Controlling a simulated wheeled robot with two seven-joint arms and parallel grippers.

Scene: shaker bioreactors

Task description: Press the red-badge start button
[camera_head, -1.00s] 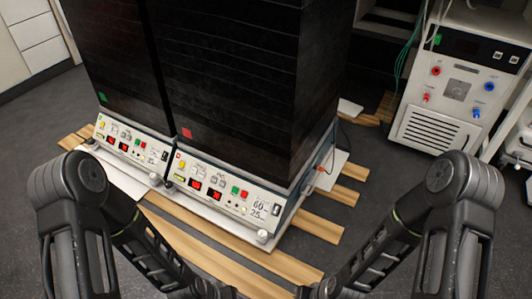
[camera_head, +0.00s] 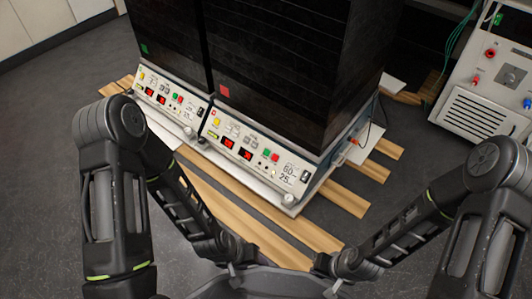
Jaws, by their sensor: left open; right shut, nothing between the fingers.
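The red badge (camera_head: 224,92) is a small red square low on the dark front of the right-hand shaker tower. Below it, the white control panel (camera_head: 255,165) carries two lit red displays, a green button (camera_head: 267,153) and a red button (camera_head: 276,157). The button labels are too small to read. My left gripper (camera_head: 236,276) is at the bottom centre, in front of and below the panel, open. My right gripper (camera_head: 332,285) is just right of it, shut and empty. Both are small and dark, partly cut off, and apart from the panel.
The left-hand tower has a green badge (camera_head: 145,48) and a similar panel (camera_head: 165,98). Wooden slats (camera_head: 350,199) lie under both units. A white instrument (camera_head: 480,120) with coloured sockets stands at the right. The dark floor (camera_head: 60,150) at left is clear.

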